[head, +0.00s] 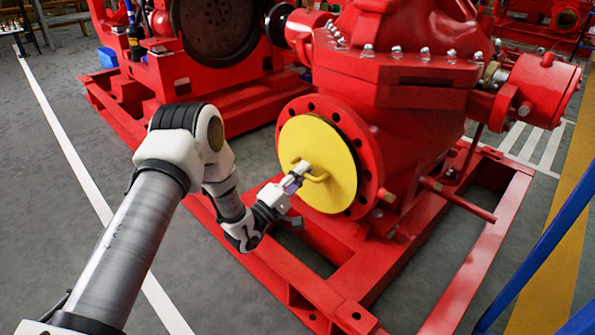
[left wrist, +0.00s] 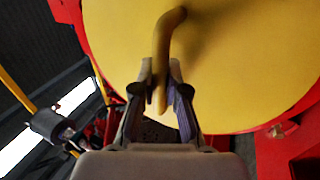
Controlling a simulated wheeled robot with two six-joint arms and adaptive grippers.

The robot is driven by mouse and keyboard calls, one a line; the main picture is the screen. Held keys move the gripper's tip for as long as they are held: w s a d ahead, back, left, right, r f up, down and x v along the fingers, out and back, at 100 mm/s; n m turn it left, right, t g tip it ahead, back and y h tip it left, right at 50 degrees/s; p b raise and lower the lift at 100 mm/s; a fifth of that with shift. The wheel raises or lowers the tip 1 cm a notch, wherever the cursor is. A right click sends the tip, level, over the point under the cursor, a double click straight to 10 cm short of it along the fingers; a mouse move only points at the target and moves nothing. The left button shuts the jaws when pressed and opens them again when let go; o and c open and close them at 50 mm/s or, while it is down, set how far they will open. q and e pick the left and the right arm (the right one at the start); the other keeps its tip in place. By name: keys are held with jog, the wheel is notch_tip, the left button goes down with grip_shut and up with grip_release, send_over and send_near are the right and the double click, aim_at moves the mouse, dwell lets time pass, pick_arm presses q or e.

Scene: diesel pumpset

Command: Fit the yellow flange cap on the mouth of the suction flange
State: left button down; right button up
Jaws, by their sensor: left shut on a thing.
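The yellow flange cap (head: 327,160) is a round disc with a bent handle (head: 312,172). In the head view it stands upright in front of the red suction flange (head: 368,165) and covers its mouth. The bolt holes of the flange show around the cap's left and upper edge. My left gripper (head: 295,180) is shut on the handle. In the left wrist view the fingers (left wrist: 160,92) close on the handle, with the cap (left wrist: 235,60) filling the upper part. I cannot tell whether the cap touches the flange face. My right gripper is not in view.
The red pump casing (head: 400,90) and red base frame (head: 310,270) stand around the flange. A blue rail (head: 540,250) crosses the lower right. A red engine unit (head: 200,60) stands behind. Open grey floor (head: 60,180) lies at the left.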

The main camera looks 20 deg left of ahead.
aim_at(314, 170)
pick_arm(q)
jog(key=shift+w+d+f, duration=0.3)
jog(key=shift+w+f, duration=0.2)
jog(key=shift+w, duration=0.35)
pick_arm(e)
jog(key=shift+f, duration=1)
pick_arm(q)
jog(key=c, duration=1.1)
grip_release()
jog(key=shift+w+d+f, duration=0.15)
jog(key=shift+d+f, duration=0.1)
jog(key=shift+f, duration=0.05)
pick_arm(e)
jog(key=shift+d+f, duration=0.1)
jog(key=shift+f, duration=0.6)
pick_arm(q)
jog(key=o, duration=0.5)
jog(key=shift+d+f, duration=0.1)
jog(key=shift+c, duration=0.2)
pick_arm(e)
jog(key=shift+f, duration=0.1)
pick_arm(q)
jog(key=shift+r, duration=0.25)
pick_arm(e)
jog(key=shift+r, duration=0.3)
